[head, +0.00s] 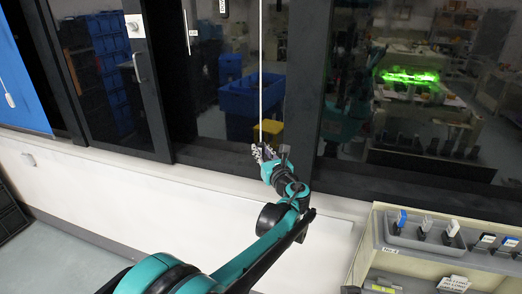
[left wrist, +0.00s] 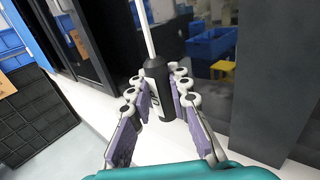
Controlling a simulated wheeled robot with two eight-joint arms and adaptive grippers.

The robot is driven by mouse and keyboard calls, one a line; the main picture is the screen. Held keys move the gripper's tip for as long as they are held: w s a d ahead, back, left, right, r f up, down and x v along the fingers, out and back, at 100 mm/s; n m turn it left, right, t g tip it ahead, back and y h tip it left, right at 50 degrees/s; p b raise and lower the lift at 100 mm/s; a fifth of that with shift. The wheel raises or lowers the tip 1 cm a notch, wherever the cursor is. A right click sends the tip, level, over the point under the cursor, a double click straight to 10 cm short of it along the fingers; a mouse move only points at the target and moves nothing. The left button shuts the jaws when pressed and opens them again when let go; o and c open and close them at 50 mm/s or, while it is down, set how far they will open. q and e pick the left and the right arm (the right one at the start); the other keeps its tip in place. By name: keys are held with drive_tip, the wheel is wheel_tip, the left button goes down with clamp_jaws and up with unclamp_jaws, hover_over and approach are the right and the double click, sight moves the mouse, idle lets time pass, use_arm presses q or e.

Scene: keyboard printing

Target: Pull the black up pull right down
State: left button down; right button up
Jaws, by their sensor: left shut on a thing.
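A black cylindrical pull (left wrist: 156,74) hangs upright at the lower end of a thin white rod or cord (left wrist: 148,30) in the left wrist view. The same white line (head: 261,70) runs straight down to my left gripper in the head view. My left gripper (head: 263,153) is shut on the black pull, with its purple-padded fingers on both sides of it in the left wrist view (left wrist: 160,98). The fingers hide part of the pull. My right gripper is in neither view.
Dark framed glass panels (head: 400,90) stand behind the pull, above a white ledge (head: 120,165). A grey tray (head: 400,242) with several small items lies at the lower right. A blue panel (head: 20,85) is at the far left. Blue bins (head: 250,97) show through the glass.

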use_arm(q)
drive_tip(key=c, duration=1.4)
unclamp_jaws()
drive_tip(key=shift+f, duration=0.2)
drive_tip(key=shift+o, duration=0.2)
drive_tip(key=v, duration=1.2)
